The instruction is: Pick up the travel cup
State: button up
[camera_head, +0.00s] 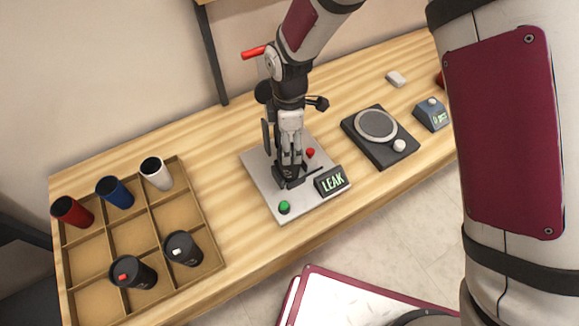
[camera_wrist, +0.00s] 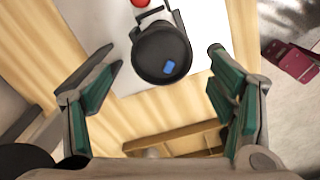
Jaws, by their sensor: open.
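My gripper (camera_head: 290,165) points down over the grey plate (camera_head: 258,165) of the leak tester. In the wrist view my gripper (camera_wrist: 161,50) is open, its green-padded fingers apart. A black round-topped piece with a blue mark (camera_wrist: 150,50) stands on the plate, between and beyond the fingertips, with no visible contact. Its side is mostly hidden, so I cannot tell whether it is a whole travel cup. In the divided tray are a red cup (camera_head: 72,212), a blue cup (camera_head: 115,192), a white cup (camera_head: 156,173) and two black pieces with red (camera_head: 132,273) and white (camera_head: 183,249) marks.
The tester has a "LEAK" display (camera_head: 332,181), a green button (camera_head: 284,207) and a red button (camera_head: 310,153). The wooden tray (camera_head: 209,225) lies to the left. A black scale-like device (camera_head: 380,150) stands right. Wooden table (camera_head: 240,228) shows between tray and tester.

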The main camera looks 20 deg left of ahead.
aim_at(290, 166)
notch_tip(290, 166, down, 5)
jog(key=shift+s+d+r+p, duration=0.1)
jog(key=shift+s+p, duration=0.05)
jog(key=shift+p, duration=0.65)
jog(key=shift+f, duration=0.5)
jog(key=c, duration=0.8)
